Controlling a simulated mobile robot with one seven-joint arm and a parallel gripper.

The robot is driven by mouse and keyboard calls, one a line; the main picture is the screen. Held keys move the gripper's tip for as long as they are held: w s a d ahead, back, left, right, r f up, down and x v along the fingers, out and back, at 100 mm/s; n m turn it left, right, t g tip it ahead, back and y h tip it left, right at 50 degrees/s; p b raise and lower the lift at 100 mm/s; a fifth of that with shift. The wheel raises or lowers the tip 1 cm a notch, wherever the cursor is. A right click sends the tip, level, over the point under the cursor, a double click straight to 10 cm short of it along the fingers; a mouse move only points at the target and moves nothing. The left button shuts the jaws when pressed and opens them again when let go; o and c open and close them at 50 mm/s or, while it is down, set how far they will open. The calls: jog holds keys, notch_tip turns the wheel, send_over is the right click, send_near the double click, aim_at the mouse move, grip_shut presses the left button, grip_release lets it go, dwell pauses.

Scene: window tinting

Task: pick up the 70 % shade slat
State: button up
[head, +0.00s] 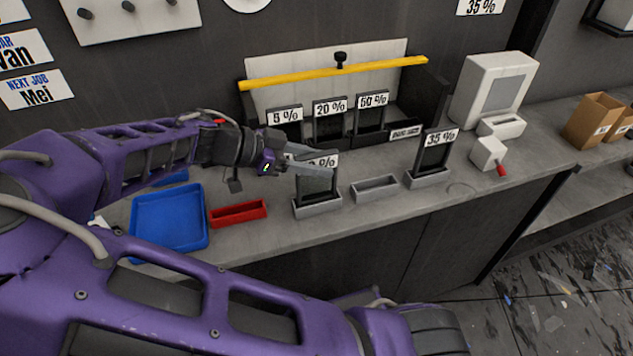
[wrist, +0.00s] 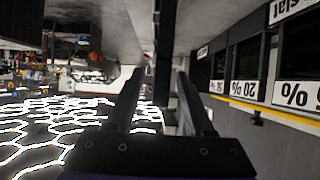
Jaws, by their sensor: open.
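A dark slat (head: 317,188) stands upright in a grey holder (head: 318,208) near the front of the counter. Its white label is partly covered by my gripper; only "0 %" shows, so the first digit is hidden. My gripper (head: 329,168) is open, its two fingers reaching from the left to the slat's upper part. In the wrist view, a dark upright edge (wrist: 165,45), apparently the slat seen edge-on, stands between the open fingers (wrist: 160,74). I cannot tell whether a finger touches it.
The back rack holds slats labelled 5 % (head: 285,116), 20 % (head: 330,106) and 50 % (head: 372,100), under a yellow bar (head: 300,77). A 35 % slat (head: 434,155) stands at right. Between is an empty grey holder (head: 374,190). A red tray (head: 238,213) and blue tray (head: 168,218) lie left.

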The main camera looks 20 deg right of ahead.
aim_at(337, 166)
jog(key=x, duration=0.3)
jog(key=shift+d, duration=0.3)
grip_shut()
